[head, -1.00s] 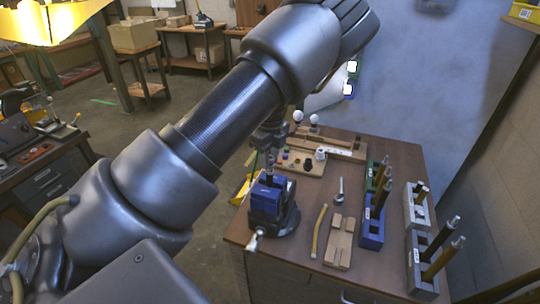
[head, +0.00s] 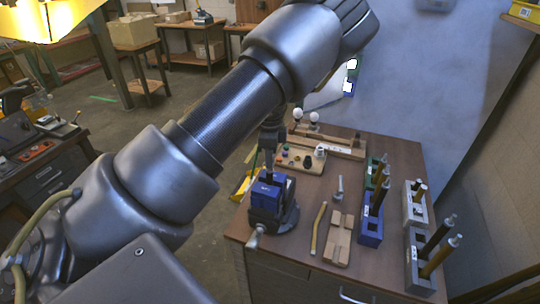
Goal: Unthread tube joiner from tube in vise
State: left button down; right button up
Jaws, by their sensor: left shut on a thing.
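A blue vise (head: 264,197) with a dark base stands at the left front of the brown workbench. My left gripper (head: 269,160) points down right above the vise, shut on a small dark part that I take to be the tube joiner. The joiner and the tube in the vise are tiny and mostly hidden by the gripper and the vise jaws, so I cannot tell whether they are still threaded together. My left arm crosses the view from lower left to top centre. My right gripper is not in view.
A blue holder (head: 370,231) and grey holders (head: 420,272) carry upright tubes. A wooden board (head: 292,159) with small parts lies behind the vise.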

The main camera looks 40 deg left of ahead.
pick_arm(q)
jog(key=n, duration=0.4)
jog(key=shift+r+p, duration=0.15)
jog(key=shift+p, duration=0.15)
jog(key=n, duration=0.2)
jog(key=shift+n, duration=0.4)
jog(key=shift+w+n, duration=0.1)
jog(key=shift+n, duration=1.3)
jog(key=c, duration=1.3)
grip_release()
